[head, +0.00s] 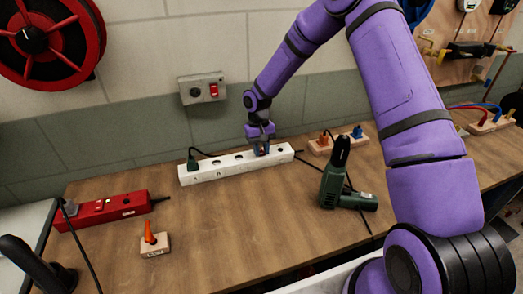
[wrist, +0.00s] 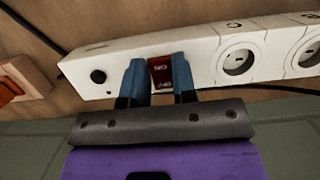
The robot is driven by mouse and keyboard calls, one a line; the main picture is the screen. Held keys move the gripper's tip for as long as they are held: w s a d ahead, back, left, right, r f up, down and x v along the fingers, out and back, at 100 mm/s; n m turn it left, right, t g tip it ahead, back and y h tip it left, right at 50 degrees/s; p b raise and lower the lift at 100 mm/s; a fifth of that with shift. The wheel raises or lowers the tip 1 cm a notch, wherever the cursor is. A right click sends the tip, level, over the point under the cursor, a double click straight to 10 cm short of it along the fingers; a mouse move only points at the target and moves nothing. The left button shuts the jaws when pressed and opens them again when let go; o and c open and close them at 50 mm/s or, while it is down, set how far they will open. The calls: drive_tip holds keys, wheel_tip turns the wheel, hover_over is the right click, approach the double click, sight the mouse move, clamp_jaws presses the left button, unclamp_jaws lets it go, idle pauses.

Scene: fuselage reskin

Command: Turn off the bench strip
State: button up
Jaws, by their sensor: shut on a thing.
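The white bench strip (head: 225,170) lies along the back of the wooden bench, with a row of round sockets. A green plug (head: 192,161) sits in its left end. My gripper (head: 261,150) is at the strip's right end, pointing down at it. In the wrist view, the two blue fingers of my gripper (wrist: 159,65) stand on either side of the strip's red rocker switch (wrist: 161,73) and are shut on it. Part of the switch is hidden by the fingers.
A red power strip (head: 103,209) lies at the left of the bench. A wooden block with an orange lever (head: 153,243) stands in front. A green tool (head: 338,185) stands to the right. A grey wall box with a red switch (head: 203,89) hangs above. The front middle of the bench is clear.

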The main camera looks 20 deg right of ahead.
idle(0.4)
drive_tip(key=o, duration=0.9)
drive_tip(key=shift+w, duration=0.1)
drive_tip(key=v, duration=1)
drive_tip(key=shift+w+r, duration=0.25)
drive_tip(key=shift+r, duration=0.15)
drive_tip(key=shift+r, duration=0.1)
